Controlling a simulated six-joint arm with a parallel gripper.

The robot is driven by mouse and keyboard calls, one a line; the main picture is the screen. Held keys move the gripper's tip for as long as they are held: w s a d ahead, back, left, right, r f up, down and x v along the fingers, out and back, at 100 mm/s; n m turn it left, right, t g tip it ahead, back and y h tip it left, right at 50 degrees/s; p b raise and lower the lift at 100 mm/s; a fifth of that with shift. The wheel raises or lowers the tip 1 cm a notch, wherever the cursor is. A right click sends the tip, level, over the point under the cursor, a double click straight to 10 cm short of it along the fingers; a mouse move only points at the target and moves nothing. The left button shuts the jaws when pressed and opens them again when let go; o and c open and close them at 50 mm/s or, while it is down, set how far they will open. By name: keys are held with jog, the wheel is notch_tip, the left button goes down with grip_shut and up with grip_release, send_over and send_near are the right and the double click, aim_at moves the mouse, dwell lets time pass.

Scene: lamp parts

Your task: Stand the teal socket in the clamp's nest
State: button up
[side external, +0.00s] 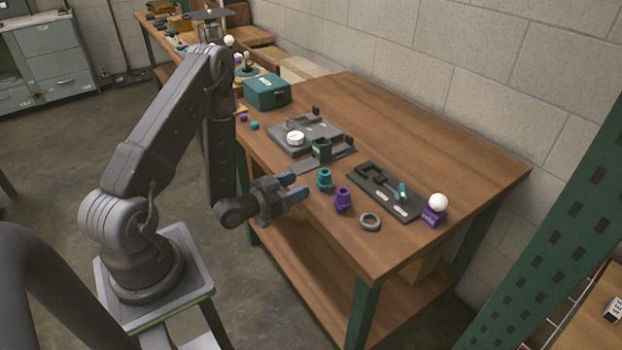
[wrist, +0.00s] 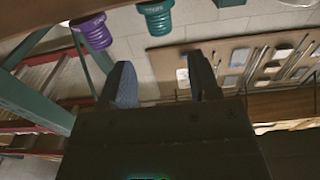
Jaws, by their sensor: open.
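The teal socket (side external: 325,180) stands upright on the wooden table near its front edge. It also shows at the top of the wrist view (wrist: 157,18), beyond the fingers. My gripper (side external: 293,187) is at the table's front edge, low and level, with its blue fingertips pointing toward the teal socket. The fingers are apart and empty, with a gap before the socket; the wrist view shows the open space between them (wrist: 163,84). A black plate (side external: 385,190) with raised blocks and a teal-handled part, seemingly the clamp, lies right of the socket. Its nest is too small to make out clearly.
A purple socket (side external: 342,199) stands close beside the teal one. A grey ring (side external: 370,221) lies nearer the right. A purple stand with a white ball (side external: 438,204), a grey fixture (side external: 290,133) and a teal box (side external: 267,92) are around. The table's back right is clear.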

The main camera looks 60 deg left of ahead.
jog(key=s, duration=0.5)
jog(key=w+d+r+m+g+y, duration=0.1)
jog(key=w+r+g, duration=0.25)
jog(key=r, duration=0.25)
jog(key=w+d+r+m+g+y, duration=0.1)
jog(key=w+d+r+g, duration=0.2)
jog(key=r, duration=0.4)
jog(key=s+d+r+g, duration=0.2)
jog(key=s+d+r, duration=0.1)
jog(key=s, duration=0.3)
jog(key=s+d+r+n+g+h, duration=0.1)
jog(key=s+d+r+g, duration=0.1)
jog(key=s+d+r, duration=0.1)
jog(key=s+d+r+n+g+h, duration=0.1)
jog(key=s+d+r+g, duration=0.1)
jog(key=s+r, duration=0.3)
jog(key=s+d, duration=0.1)
jog(key=s, duration=0.2)
jog(key=shift+s+d+r, duration=0.2)
jog(key=shift+s+d, duration=0.1)
jog(key=shift+d, duration=0.05)
jog(key=shift+o, duration=0.4)
